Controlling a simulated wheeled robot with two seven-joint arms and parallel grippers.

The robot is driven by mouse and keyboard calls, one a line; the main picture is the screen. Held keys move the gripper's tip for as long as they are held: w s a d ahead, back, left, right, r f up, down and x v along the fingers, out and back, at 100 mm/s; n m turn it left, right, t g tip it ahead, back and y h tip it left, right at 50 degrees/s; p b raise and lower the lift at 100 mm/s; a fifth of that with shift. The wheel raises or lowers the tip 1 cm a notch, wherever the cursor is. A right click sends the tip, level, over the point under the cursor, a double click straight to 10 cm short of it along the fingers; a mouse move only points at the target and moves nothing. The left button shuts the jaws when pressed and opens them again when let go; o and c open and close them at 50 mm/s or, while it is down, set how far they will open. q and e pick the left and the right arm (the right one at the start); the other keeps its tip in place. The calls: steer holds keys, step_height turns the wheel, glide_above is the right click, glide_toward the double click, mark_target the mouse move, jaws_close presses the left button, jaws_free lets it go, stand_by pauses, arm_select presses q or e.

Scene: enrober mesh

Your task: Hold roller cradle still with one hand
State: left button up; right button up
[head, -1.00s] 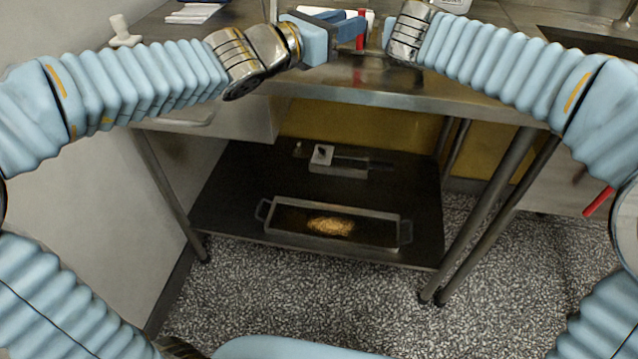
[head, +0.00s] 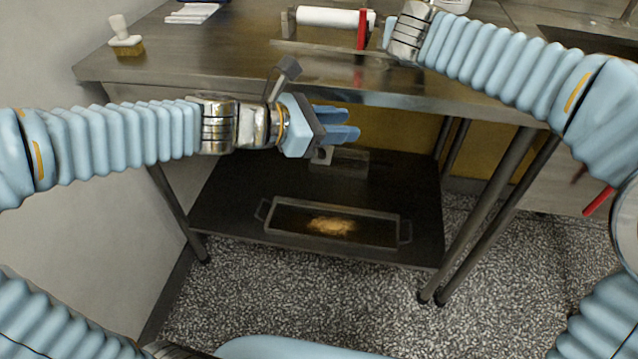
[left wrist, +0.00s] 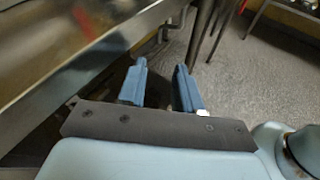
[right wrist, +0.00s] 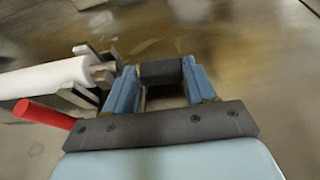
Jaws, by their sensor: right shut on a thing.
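The roller cradle (head: 288,25) stands on the steel table with a white roller (head: 325,17) and a red handle (head: 362,30). In the right wrist view the white roller (right wrist: 45,80) and red handle (right wrist: 42,113) lie left of my fingers. My right gripper (head: 388,34) is at the cradle's right end; its fingers are closed on a dark block (right wrist: 160,72), which looks like part of the cradle, though the join is unclear. My left gripper (head: 350,124) is empty, in front of and below the table edge, its two blue fingers apart in the left wrist view (left wrist: 160,85).
The steel table (head: 200,60) holds a white-handled brush (head: 126,40) at left and white sheets (head: 192,13) at the back. Below, a dark shelf (head: 235,180) carries a tray (head: 268,235) with golden crumbs and a small metal box (head: 350,162). A sink is at right.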

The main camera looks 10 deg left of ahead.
arm_select(q)
steer(key=a+f+m+g+y, duration=0.3)
steer(key=f+m+y, duration=0.1)
steer(key=f, duration=1.6)
steer(key=shift+f+m+y, duration=0.3)
steer(key=shift+f+m, duration=0.1)
steer(key=shift+m, duration=0.4)
steer(key=shift+a, duration=0.1)
arm_select(e)
steer(key=o, duration=1.5)
steer(key=shift+c, duration=0.2)
